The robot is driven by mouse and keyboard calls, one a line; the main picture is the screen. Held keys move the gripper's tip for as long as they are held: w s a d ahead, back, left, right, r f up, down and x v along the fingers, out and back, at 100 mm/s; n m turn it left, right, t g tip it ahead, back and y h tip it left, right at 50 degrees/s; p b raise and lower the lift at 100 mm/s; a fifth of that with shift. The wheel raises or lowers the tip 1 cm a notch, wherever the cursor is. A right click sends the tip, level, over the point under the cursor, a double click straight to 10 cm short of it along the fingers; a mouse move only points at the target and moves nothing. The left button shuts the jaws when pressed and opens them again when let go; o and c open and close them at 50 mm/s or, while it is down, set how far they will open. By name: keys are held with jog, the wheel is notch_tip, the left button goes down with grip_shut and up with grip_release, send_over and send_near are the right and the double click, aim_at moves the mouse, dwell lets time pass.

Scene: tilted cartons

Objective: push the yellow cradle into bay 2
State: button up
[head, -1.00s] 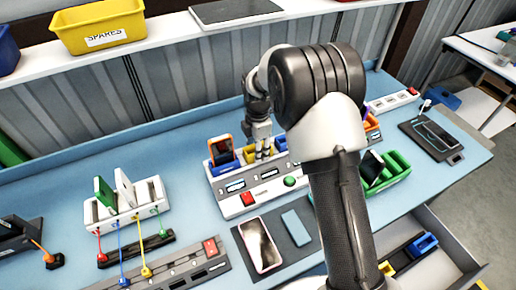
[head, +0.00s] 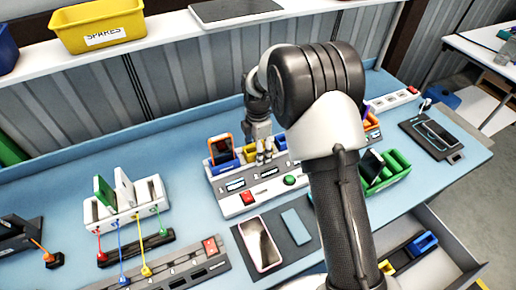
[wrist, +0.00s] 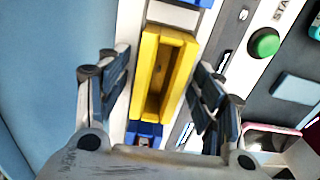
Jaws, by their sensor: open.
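The yellow cradle (head: 249,153) sits on the white-and-grey bay unit (head: 224,209) at mid-bench, right of a blue cradle holding an orange-edged phone (head: 222,149). In the wrist view the yellow cradle (wrist: 150,77) is an empty, open-topped yellow box. My gripper (head: 264,156) is over the unit at the yellow cradle. In the wrist view its open fingers (wrist: 158,88) stand to either side of the cradle, with gaps and no visible grip. Blue parts (wrist: 145,129) show at both ends of it. The bay numbers are too small to read surely.
A red button (head: 249,197) and green button (head: 290,181) are on the unit's front. A grey mat with a phone (head: 260,243) lies in front. A green tray (head: 394,175) stands to the right, partly behind my arm. Bare blue bench lies left of the unit.

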notch_tip(320, 180, up, 12)
dwell(0.6)
jog(key=s+d+r+m+t, duration=0.1)
jog(key=s+d+r+m, duration=0.35)
jog(key=s+r, duration=0.25)
jog(key=s+d+r+m+t, duration=0.1)
jog(key=s+d+r+m, duration=0.2)
jog(key=s+r+m, duration=0.35)
jog(key=s+d+f+m+t, duration=0.1)
jog(key=s+d+m, duration=0.1)
jog(key=s+m, duration=0.3)
jog(key=s+d+f+m+t, duration=0.1)
jog(key=s+m, duration=0.5)
jog(key=s, duration=0.8)
jog(key=shift+s+d+m+t, duration=0.15)
jog(key=shift+d+m+t, duration=0.15)
jog(key=shift+d, duration=0.25)
